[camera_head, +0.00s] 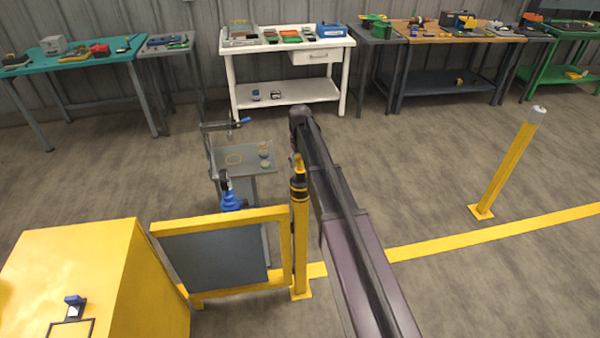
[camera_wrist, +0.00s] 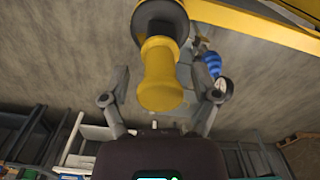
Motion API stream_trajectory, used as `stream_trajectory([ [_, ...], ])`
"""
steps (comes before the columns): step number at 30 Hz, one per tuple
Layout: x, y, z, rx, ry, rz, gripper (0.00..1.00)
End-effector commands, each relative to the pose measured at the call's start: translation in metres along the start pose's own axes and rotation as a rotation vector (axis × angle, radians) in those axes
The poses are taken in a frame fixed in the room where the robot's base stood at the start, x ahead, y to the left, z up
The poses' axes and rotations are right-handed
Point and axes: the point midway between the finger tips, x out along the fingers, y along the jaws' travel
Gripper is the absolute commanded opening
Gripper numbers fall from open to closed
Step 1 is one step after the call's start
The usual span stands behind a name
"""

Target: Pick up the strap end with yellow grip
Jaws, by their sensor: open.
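The strap end with its yellow grip (camera_wrist: 160,78) is large in the wrist view, below a dark round body. In the head view the yellow grip (camera_head: 299,165) shows small at the top of a yellow and black post (camera_head: 300,245). My gripper (camera_wrist: 158,88) is open, with one finger on each side of the grip. I see no clear contact between the fingers and the grip. In the head view my arm's far end is beside the post top, and the fingers are hard to make out.
A yellow-framed gate panel (camera_head: 215,257) adjoins the post, left of it. A grey stand (camera_head: 248,160) with small parts is behind, and a blue part (camera_head: 231,201) is near it. Workbenches, including a white bench (camera_head: 290,60), line the wall. Floor is clear toward another yellow post (camera_head: 510,165).

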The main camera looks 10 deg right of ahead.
Motion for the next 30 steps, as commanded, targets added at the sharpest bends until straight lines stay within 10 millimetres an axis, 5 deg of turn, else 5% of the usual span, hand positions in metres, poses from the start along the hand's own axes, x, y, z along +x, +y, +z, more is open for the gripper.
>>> stream_trajectory([
  [8,0.0000,-0.0001,0.0000,0.000,0.000,0.000,0.79],
  [16,0.0000,0.0000,0.0001,0.000,0.000,0.000,0.00],
  [30,-0.0039,0.0002,0.0000,0.000,0.000,0.000,0.00],
])
